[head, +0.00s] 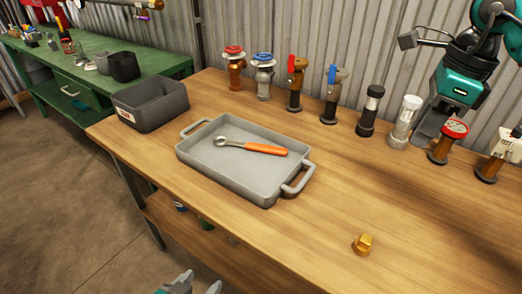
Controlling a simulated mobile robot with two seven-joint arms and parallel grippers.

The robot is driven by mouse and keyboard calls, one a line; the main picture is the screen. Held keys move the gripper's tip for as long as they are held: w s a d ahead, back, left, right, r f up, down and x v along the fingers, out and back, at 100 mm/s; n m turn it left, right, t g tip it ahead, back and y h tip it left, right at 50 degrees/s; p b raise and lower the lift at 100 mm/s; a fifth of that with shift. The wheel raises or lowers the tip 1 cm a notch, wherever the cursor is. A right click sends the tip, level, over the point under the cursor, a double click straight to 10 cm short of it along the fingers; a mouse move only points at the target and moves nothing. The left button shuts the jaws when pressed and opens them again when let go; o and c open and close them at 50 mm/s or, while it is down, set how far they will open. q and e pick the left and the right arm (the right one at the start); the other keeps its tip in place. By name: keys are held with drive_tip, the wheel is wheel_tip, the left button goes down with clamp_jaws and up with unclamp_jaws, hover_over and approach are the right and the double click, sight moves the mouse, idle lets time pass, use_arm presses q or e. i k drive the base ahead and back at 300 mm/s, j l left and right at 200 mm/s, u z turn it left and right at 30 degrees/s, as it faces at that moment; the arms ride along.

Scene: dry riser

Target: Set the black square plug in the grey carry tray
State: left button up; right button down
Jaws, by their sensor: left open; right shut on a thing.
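The grey carry tray (205,165) lies on the wooden bench with a handle at each end. An orange-handled wrench (254,147) lies in it. I cannot make out a black square plug in this view. My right gripper (431,130) is at the back right of the bench, well right of the tray, among the standing fittings. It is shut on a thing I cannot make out.
A brass plug (363,245) sits at the front right of the bench (330,195). A dark grey bin (150,105) stands left of the tray. A green bench (160,62) stands further left.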

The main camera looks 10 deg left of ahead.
sight(200, 157)
drive_tip(key=i+j+u, duration=0.2)
drive_tip(key=j, duration=0.2)
drive_tip(key=i+j+u, duration=0.2)
drive_tip(key=j, duration=0.2)
drive_tip(key=i+j+u, duration=0.2)
drive_tip(key=i+j, duration=0.05)
drive_tip(key=j, duration=0.1)
